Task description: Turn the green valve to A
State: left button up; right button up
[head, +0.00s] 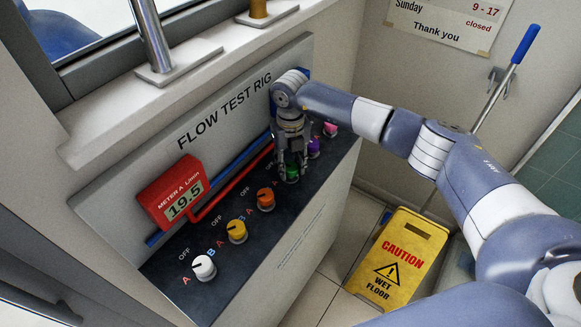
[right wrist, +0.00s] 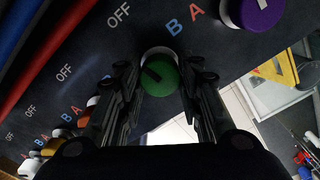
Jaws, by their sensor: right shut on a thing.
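The green valve (head: 292,172) is a round knob on the dark sloped panel, between the orange and purple knobs. My right gripper (head: 290,163) reaches down from above and is shut on it. In the right wrist view the green valve (right wrist: 163,82) sits between the two fingers (right wrist: 160,95). Its black pointer mark slants to the upper left of that view. An OFF label (right wrist: 118,14) and the letters B (right wrist: 174,27) and A (right wrist: 197,11) lie above it there. I cannot tell for sure which label the pointer meets. My left gripper is not in view.
White (head: 204,268), yellow (head: 237,232), orange (head: 266,200), purple (head: 313,148) and pink (head: 330,129) knobs share the panel. A red meter (head: 170,193) reads 19.5. A yellow wet-floor sign (head: 400,258) stands on the floor to the right, near a blue-handled pole (head: 497,85).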

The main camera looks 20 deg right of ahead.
jog(key=n+b, duration=0.5)
jog(key=shift+f+n+b, duration=0.25)
jog(key=shift+n+b, duration=0.05)
jog(key=n+b, duration=0.2)
jog(key=shift+r+n, duration=0.1)
jog(key=shift+n, duration=0.3)
jog(key=shift+r+n+b, duration=0.1)
jog(key=shift+n+b, duration=0.6)
jog(key=shift+b, duration=0.05)
jog(key=shift+r, duration=0.1)
jog(key=o, duration=1.1)
jog(key=shift+c, duration=0.2)
